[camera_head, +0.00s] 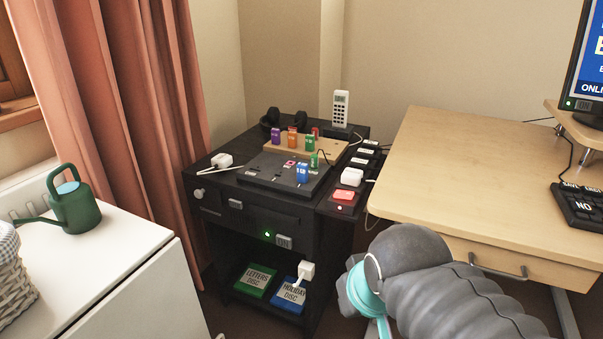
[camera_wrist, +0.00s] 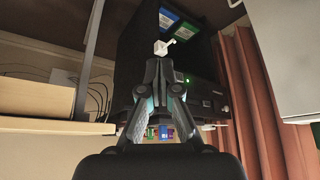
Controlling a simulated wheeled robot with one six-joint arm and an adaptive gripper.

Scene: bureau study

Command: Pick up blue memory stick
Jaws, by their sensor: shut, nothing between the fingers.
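The blue memory stick (camera_head: 302,173) stands upright on the front part of the dark unit's top in the head view, beside a small green stick (camera_head: 314,160). In the wrist view, which looks upside down, a small blue piece (camera_wrist: 163,132) shows low between my gripper's fingers; I cannot tell if it is the same stick. My gripper (camera_wrist: 159,62) is shut and empty in the wrist view, its two fingertips together. In the head view my arm reaches in at the lower right, apart from the stick, and the fingertips cannot be made out.
The dark unit (camera_head: 262,222) holds a wooden block (camera_head: 329,148) with several coloured sticks, white plugs and a red block (camera_head: 344,194). A wooden desk (camera_head: 465,170) stands to its right. A green watering can (camera_head: 74,205) stands on a white surface at left.

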